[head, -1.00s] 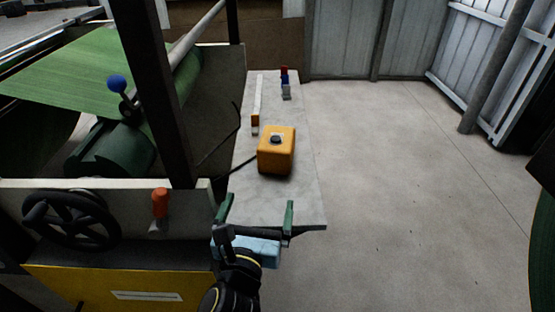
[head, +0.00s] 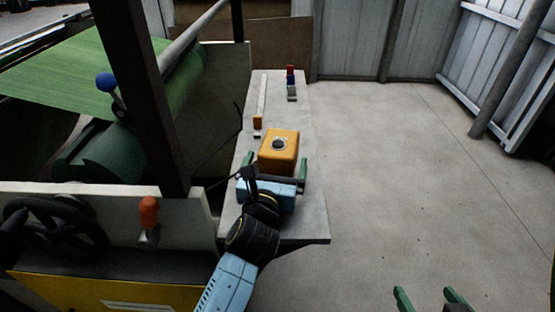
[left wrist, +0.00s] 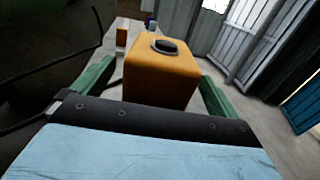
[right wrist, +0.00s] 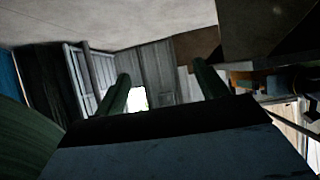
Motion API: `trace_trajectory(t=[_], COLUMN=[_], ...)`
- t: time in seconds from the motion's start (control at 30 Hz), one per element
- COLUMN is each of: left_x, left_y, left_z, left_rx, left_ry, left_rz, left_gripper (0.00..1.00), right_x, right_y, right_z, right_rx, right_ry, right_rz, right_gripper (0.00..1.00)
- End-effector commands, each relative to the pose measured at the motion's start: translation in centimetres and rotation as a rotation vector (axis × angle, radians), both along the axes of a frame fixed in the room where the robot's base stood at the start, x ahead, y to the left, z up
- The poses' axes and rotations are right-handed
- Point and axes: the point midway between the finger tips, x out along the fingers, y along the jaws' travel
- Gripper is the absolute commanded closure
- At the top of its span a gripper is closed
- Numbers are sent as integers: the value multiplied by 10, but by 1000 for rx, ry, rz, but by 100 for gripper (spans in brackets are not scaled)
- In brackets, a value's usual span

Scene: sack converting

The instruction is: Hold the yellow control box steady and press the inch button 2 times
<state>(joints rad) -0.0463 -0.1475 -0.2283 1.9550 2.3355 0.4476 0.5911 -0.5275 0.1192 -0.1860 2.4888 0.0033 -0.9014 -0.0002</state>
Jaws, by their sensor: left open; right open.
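The yellow control box (head: 279,152) stands on the narrow grey bench, with a round dark button (head: 278,144) on its top. The box also shows in the left wrist view (left wrist: 160,80), with the dark button (left wrist: 164,46) on top. My left gripper (head: 276,168) is open at the near side of the box. Its green fingers (left wrist: 155,85) lie left and right of the box, apart from it as far as I can tell. My right gripper (head: 430,296) is open and empty, low over the floor at the bottom right. Its fingers frame only the background in the right wrist view (right wrist: 160,90).
On the bench (head: 308,215) behind the box lie a long white bar with an orange end (head: 260,105) and a small red, blue and grey item (head: 291,83). A dark post (head: 145,100) and green roller machine stand left. The floor right is clear.

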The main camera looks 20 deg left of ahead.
Motion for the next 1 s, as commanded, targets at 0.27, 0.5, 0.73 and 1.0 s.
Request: trace_trajectory(t=[0.27, 0.5, 0.73, 1.0], left_x=[23, 27, 27, 27], left_y=[2, 3, 3, 3], left_z=[-1, 0, 0, 0], left_rx=[-1, 0, 0, -1], left_ry=[0, 0, 0, 0], left_rz=[0, 0, 0, 0], left_gripper=[2, 2, 15, 50], right_x=[14, 16, 16, 16], right_y=[9, 11, 11, 11], right_z=[24, 29, 28, 28], right_rx=[44, 51, 51, 51], right_ry=[-161, -189, -187, -185], right_rz=[14, 16, 16, 16], right_gripper=[27, 27, 27, 27])
